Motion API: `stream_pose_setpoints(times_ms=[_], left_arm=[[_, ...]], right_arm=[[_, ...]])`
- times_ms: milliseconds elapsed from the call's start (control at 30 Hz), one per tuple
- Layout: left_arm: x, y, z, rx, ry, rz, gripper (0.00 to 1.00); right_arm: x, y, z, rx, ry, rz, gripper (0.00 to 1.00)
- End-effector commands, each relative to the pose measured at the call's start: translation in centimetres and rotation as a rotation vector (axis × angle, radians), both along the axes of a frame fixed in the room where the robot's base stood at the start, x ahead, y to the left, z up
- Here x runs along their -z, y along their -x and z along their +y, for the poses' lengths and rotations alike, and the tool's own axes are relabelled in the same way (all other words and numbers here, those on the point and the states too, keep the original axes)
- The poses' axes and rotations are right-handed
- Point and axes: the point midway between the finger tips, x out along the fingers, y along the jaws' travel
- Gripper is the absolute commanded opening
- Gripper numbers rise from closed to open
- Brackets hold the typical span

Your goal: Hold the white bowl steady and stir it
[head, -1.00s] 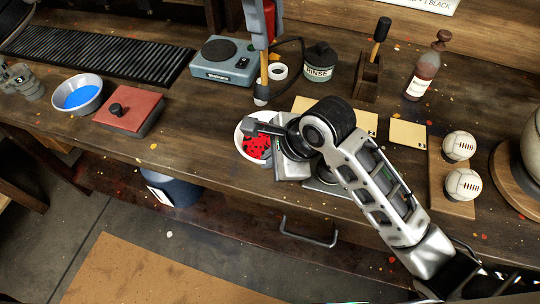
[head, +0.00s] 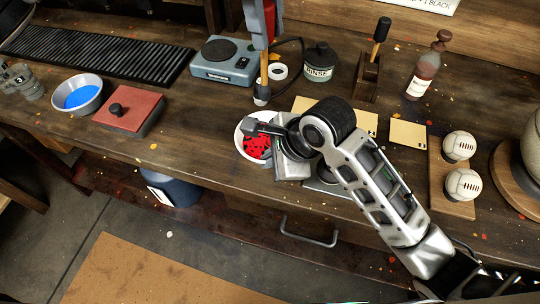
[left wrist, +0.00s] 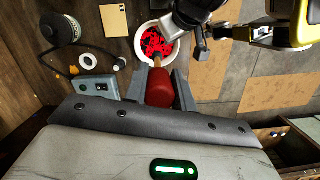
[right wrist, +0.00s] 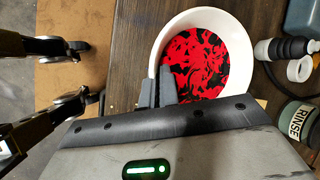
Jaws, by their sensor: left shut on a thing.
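The white bowl (head: 240,143) stands near the table's front edge, with red and black paint (right wrist: 205,65) in it, streaked rather than blended. My right gripper (head: 252,128) is at its rim; in the right wrist view (right wrist: 156,88) the fingers sit close together with the rim between them. My left gripper (head: 265,46) is shut on the red handle (left wrist: 158,88) of a brush-like tool. Its wooden shaft (head: 264,72) points down to a dark end (head: 262,92), seemingly above and behind the bowl in the head view.
A hot plate (head: 225,62), a RINSE jar (head: 319,62) and a white ring (head: 278,71) stand behind the bowl. A red-lidded box (head: 128,110) and a blue-filled bowl (head: 82,94) are left. Two leather balls (head: 461,165) and a bottle (head: 426,68) are right.

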Motion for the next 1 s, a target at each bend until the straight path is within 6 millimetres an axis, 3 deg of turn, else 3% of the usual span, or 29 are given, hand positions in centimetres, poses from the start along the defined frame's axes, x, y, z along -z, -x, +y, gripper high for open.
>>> stream_pose_setpoints(times_ms=[533, 800, 1000], left_arm=[[0.1, 0.0, 0.0, 0.0, -0.001, -0.001, 0.03], [3.7, 0.1, -0.2, 0.001, 0.0, -0.001, 0.03], [5.0, 0.1, -0.2, 0.0, 0.003, 0.002, 0.03]], right_arm=[[-0.1, 0.0, 0.0, 0.0, -0.001, -0.001, 0.0], [-0.1, 0.0, 0.0, 0.0, -0.001, -0.001, 0.0], [-0.1, 0.0, 0.0, 0.0, -0.001, -0.002, 0.0]])
